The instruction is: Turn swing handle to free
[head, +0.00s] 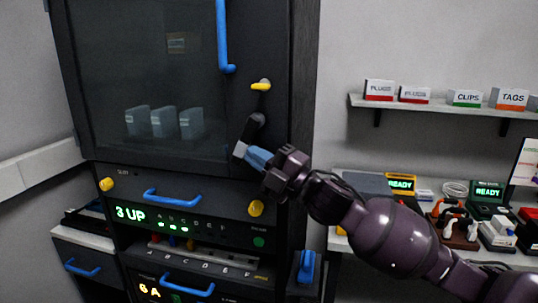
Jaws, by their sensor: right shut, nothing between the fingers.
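A black swing handle (256,121) is on the right side of the dark cabinet door, tilted out a little with its lower end toward the left. Above it is a small yellow lever (261,86) on a round grey fitting. My right gripper (242,152) comes in from the lower right, its fingers shut and empty. Its tips are at the lower end of the swing handle; I cannot tell whether they touch it. My left gripper is not in view.
The cabinet door has a glass window (160,60) and a tall blue handle (223,40). Below it is a panel with yellow knobs (256,208) and a blue handle (171,197). A bench with ready displays (401,184) and a shelf (450,108) with labelled boxes stand at right.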

